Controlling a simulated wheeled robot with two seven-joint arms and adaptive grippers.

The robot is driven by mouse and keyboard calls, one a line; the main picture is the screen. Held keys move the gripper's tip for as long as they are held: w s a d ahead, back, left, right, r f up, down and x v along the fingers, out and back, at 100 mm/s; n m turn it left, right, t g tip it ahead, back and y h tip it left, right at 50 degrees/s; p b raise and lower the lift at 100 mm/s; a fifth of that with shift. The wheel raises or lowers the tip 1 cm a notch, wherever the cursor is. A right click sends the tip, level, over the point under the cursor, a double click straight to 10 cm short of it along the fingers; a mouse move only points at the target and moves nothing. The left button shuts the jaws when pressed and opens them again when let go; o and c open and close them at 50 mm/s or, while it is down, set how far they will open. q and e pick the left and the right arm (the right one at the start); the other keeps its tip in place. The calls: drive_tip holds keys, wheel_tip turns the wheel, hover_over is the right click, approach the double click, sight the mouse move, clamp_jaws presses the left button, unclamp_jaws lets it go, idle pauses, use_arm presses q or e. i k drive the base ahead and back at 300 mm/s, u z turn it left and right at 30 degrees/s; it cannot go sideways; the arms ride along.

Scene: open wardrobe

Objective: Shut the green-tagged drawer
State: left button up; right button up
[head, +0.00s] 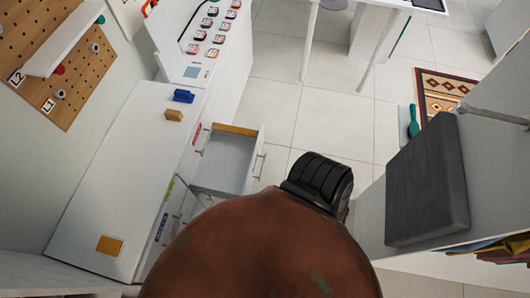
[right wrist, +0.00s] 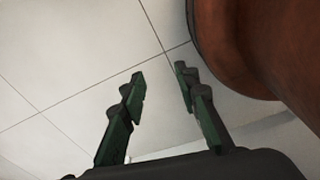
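In the head view a white drawer (head: 226,163) stands pulled out from the front of a white cabinet (head: 115,185). Its inside looks empty. A small green tag (head: 169,189) and a blue tag (head: 161,227) are on the cabinet front nearer to me, and a red tag (head: 197,133) is further back. I cannot tell which tag belongs to the open drawer. In the right wrist view my right gripper (right wrist: 161,75) is open and empty above pale floor tiles. My left gripper shows in neither view.
A large brown rounded shape (head: 260,250) with a black ribbed part (head: 320,182) hides the lower middle. A blue block (head: 183,96) and a tan block (head: 174,115) lie on the cabinet. A grey panel (head: 427,185) stands at right.

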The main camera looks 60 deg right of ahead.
sight(227, 168)
drive_tip(key=k, duration=0.75)
drive_tip(key=z, duration=1.4)
